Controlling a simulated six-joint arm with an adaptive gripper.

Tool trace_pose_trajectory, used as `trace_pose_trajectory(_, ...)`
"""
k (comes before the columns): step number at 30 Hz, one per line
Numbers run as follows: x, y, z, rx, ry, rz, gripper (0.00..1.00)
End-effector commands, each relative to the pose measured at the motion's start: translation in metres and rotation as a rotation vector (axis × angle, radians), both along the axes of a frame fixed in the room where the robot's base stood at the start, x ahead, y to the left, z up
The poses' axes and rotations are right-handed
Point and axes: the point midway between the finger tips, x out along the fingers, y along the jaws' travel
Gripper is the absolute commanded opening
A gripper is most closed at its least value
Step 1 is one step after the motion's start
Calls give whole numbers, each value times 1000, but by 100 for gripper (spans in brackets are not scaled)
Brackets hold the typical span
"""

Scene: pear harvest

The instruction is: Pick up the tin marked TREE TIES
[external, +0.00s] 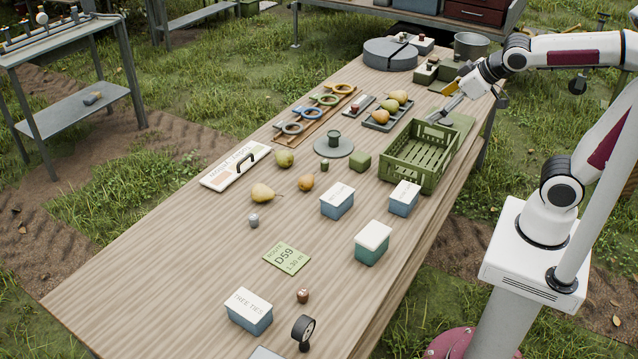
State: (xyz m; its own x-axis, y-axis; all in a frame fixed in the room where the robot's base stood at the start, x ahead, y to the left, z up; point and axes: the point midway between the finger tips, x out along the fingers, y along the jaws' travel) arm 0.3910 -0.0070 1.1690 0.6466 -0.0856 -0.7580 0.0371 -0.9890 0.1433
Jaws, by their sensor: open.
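The tin marked TREE TIES (250,322) stands near the front end of the wooden table, blue-sided with a white lid bearing the lettering. Its lid is on and nothing covers it. My gripper (440,114) is open and empty at the far right of the table, above the far end of the green slatted crate. It is well away from the tin. Three similar lidded tins stand farther up the table: one at the middle (337,206), one near the crate (404,204) and a greener one (371,251). Their lid markings are too small to read.
The green crate (424,172) looks empty. A small brown object (303,296) and a black round-headed item (304,330) stand right of the TREE TIES tin. Loose pears (262,193) lie mid-table. The table's left front is clear.

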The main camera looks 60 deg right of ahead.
Motion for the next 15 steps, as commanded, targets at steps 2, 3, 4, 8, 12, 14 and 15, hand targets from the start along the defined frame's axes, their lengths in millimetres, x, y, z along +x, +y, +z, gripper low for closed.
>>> trace_pose_trajectory(2, 22, 4, 5, -15, -25, 18, 92)
trace_pose_trajectory(3, 33, 6, 8, -22, -40, 26, 92)
trace_pose_trajectory(4, 41, 8, 10, -26, -52, 34, 92)
trace_pose_trajectory(8, 76, 18, 18, -45, -101, 68, 92)
trace_pose_trajectory(12, 112, 32, 24, -61, -150, 111, 92)
trace_pose_trajectory(14, 128, 40, 25, -66, -171, 132, 92)
trace_pose_trajectory(15, 138, 45, 27, -67, -187, 144, 92)
